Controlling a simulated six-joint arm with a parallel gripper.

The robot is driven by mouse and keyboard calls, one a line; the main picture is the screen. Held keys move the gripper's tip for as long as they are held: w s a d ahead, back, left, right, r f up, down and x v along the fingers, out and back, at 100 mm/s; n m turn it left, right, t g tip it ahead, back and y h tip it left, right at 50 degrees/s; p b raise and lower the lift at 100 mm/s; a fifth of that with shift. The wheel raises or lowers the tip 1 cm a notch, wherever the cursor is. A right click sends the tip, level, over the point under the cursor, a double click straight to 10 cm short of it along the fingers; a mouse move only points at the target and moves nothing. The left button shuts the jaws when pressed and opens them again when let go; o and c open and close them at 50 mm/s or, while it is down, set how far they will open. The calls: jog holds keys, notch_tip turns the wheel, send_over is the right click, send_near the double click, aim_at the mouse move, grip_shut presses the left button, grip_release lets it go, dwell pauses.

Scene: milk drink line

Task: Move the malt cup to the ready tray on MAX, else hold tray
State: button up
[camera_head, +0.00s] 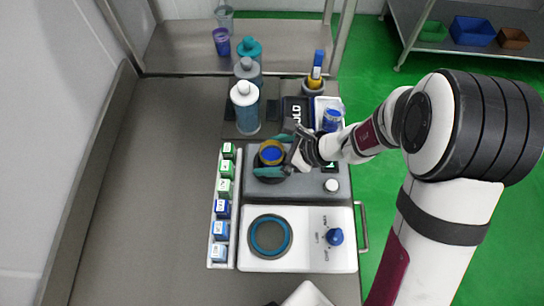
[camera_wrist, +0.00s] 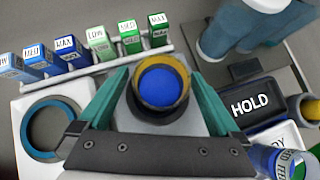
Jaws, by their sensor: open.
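A cup with an ochre rim and blue inside (camera_head: 271,153) stands on a grey machine; no name shows on it, so I cannot tell if it is the malt cup. My gripper (camera_head: 272,158) is open, its teal fingers on either side of the cup. The wrist view shows the cup (camera_wrist: 161,84) between the fingers, apparently clear of them. The black hold tray (camera_head: 294,110) reads "HOLD". The white ready tray (camera_head: 321,101), partly hidden, bears a blue and white container (camera_head: 333,119). A blue knob (camera_head: 335,236) sits among OFF, LOW and MAX marks; its setting is unclear.
A rack of green and blue labelled blocks (camera_head: 223,190) runs along the left. Tall bottles (camera_head: 245,110) stand behind it. A white plate unit with a blue ring (camera_head: 270,236) is in front. A blue and yellow item (camera_head: 316,72) stands beyond the trays. The left counter is clear.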

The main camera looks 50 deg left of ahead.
grip_shut()
dwell(0.4)
jog(key=shift+r, duration=0.15)
